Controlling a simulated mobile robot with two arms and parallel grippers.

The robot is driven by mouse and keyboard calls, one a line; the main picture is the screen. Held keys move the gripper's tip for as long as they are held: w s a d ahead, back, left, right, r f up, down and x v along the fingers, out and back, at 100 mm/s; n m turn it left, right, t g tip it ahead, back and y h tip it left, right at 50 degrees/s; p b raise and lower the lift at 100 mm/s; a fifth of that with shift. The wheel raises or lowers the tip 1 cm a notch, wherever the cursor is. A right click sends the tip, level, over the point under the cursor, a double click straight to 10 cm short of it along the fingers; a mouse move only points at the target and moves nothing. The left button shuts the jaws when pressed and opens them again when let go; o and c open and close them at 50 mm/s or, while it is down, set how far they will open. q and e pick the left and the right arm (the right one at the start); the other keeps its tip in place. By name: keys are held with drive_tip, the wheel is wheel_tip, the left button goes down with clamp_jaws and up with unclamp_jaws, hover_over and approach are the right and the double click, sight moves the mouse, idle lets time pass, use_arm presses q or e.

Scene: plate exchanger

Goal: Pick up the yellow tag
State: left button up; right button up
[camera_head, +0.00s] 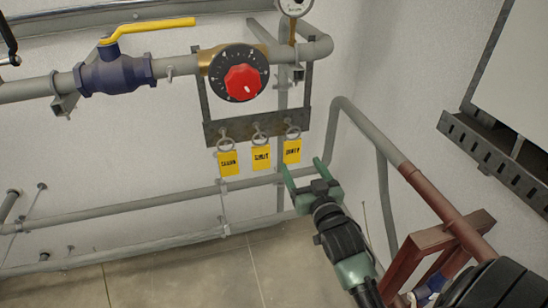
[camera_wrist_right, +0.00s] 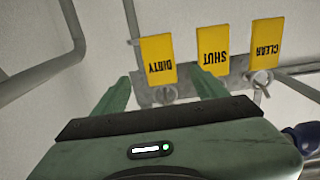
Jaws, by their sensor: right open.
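Three yellow tags hang by rings from a dark metal strip (camera_head: 255,126) on the wall. In the head view they are the left tag (camera_head: 228,164), the middle tag reading SHUT (camera_head: 261,158) and the right tag reading DIRTY (camera_head: 292,151). My right gripper (camera_head: 303,170) is open and empty, its green fingers just below and around the lower right of the DIRTY tag. In the right wrist view the tags appear upside down. There the DIRTY tag (camera_wrist_right: 158,58) lies between and beyond the fingertips (camera_wrist_right: 163,80), with no visible contact. My left gripper is not in view.
A dial with a red knob (camera_head: 244,82) sits above the strip. A blue valve with a yellow lever (camera_head: 117,73) is on the pipe at left. A bent grey pipe (camera_head: 366,122) and red-brown frame (camera_head: 440,248) stand right of my arm. The floor at lower left is clear.

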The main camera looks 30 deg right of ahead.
sight(293, 147)
drive_tip(key=p+x, duration=0.1)
drive_tip(key=x, duration=0.2)
drive_tip(key=shift+w+d+r, duration=0.1)
drive_tip(key=shift+w+d, duration=0.1)
drive_tip(key=shift+w, duration=0.1)
drive_tip(key=p+x, duration=0.1)
drive_tip(key=x, duration=0.2)
drive_tip(key=shift+r, duration=0.2)
drive_tip(key=shift+w+d+f+p, duration=0.1)
drive_tip(key=shift+w+p, duration=0.1)
drive_tip(key=shift+w, duration=0.2)
drive_tip(key=shift+w+d+f+p, duration=0.1)
drive_tip(key=shift+w+p, duration=0.05)
drive_tip(key=shift+w, duration=0.25)
drive_tip(key=shift+s+a, duration=0.1)
drive_tip(key=c, duration=1.2)
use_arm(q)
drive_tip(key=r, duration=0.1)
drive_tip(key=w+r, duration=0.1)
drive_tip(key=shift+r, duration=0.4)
use_arm(e)
drive_tip(key=shift+c, duration=1.2)
